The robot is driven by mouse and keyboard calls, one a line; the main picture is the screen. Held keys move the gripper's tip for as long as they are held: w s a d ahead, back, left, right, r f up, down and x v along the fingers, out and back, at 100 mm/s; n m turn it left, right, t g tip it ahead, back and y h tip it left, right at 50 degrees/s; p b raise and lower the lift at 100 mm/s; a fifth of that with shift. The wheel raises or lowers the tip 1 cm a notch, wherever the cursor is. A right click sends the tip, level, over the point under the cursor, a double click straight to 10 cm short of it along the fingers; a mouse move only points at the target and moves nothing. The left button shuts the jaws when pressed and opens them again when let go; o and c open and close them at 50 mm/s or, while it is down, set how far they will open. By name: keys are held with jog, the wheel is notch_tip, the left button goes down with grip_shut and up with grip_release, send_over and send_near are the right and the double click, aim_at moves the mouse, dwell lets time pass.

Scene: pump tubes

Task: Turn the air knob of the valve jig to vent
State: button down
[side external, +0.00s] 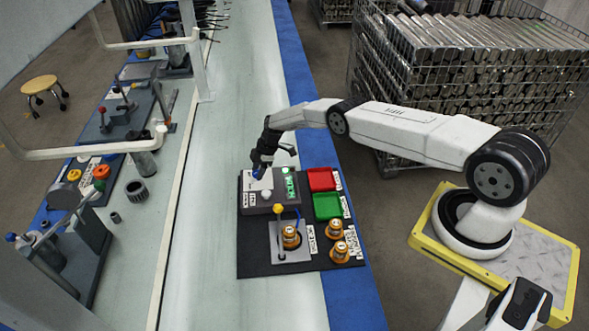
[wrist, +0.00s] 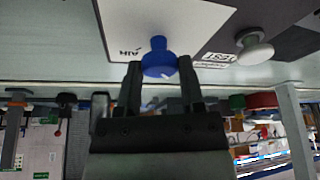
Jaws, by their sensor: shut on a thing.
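The valve jig (side external: 249,209) is a grey box with a white plate on top, on a black mat on the bench. The blue air knob (wrist: 157,58) sits on the white plate (wrist: 120,22) beside the label AIR, which appears upside down in the wrist view. My gripper (wrist: 160,78) has one finger on each side of the blue knob and is shut on it. The knob's turned position cannot be told.
A white knob (wrist: 255,48) stands beside the TEST label. Close by are a yellow-topped lever (side external: 278,208), a lit green display (side external: 290,184), a red tray (side external: 321,179), a green tray (side external: 327,206) and brass fittings (side external: 334,229). The pale bench strip left of the mat is clear.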

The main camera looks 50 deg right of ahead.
jog(key=shift+n, duration=0.4)
dwell(0.3)
jog(key=shift+c, duration=1.2)
grip_release()
jog(key=shift+r, duration=0.15)
jog(key=shift+d+r, duration=0.25)
jog(key=shift+r, duration=0.15)
jog(key=v, duration=0.6)
jog(key=shift+r, duration=0.3)
jog(key=shift+s+d, duration=0.1)
